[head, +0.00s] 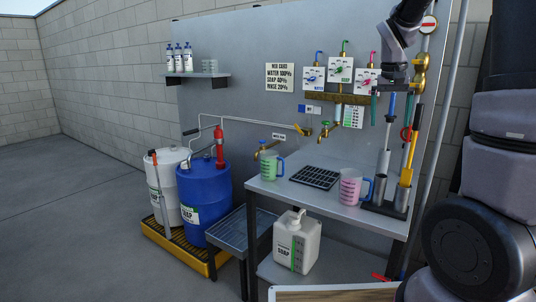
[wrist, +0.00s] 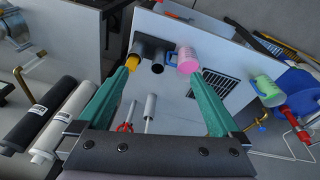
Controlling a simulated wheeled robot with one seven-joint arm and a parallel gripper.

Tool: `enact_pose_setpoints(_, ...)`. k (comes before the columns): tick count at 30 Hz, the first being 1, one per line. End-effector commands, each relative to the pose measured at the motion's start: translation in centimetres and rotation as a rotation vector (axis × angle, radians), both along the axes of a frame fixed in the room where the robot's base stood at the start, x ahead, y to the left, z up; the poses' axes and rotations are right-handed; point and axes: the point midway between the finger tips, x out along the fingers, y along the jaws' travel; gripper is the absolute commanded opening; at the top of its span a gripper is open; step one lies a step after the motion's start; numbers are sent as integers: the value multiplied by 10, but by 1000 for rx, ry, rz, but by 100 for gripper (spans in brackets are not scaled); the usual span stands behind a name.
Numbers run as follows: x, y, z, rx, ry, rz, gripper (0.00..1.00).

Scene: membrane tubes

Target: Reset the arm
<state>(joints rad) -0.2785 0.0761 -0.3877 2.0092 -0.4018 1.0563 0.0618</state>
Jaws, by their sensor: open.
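My gripper (head: 391,100) hangs at the upper right of the head view, in front of the wall panel and above the tool holder. In the wrist view its two green fingers (wrist: 160,72) are spread apart with nothing between them. The arm comes down from the top edge of the head view. The bench top (head: 285,190) lies below and to the left of the gripper. A pink-filled jug (head: 350,187) and a green jug (head: 272,166) stand on it, both apart from the gripper. The pink jug also shows beyond the fingers in the wrist view (wrist: 187,60).
Long-handled tools, one yellow (head: 405,178), stand in a dark holder (head: 385,209) at the bench's right end. Valve boxes (head: 340,69) and brass pipework (head: 350,98) sit on the panel beside my gripper. A black grid tray (head: 314,178), blue drum (head: 203,200) and white canister (head: 297,243) are farther left.

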Motion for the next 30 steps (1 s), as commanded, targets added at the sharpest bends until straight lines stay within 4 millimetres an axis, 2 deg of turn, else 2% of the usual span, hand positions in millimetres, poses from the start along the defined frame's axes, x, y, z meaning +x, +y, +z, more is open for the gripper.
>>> enact_pose_setpoints(1, -18, 8, 15, 48, -40, 2, 100)
enact_pose_setpoints(3, -40, 20, 30, 104, -91, 10, 100)
enact_pose_setpoints(9, -107, 55, 65, 225, -238, 35, 100)
enact_pose_setpoints(16, -177, 90, 81, 289, -389, 66, 100)
enact_pose_setpoints(21, -204, 103, 81, 300, -451, 77, 100)
enact_pose_setpoints(30, -210, 107, 79, 301, -467, 81, 100)
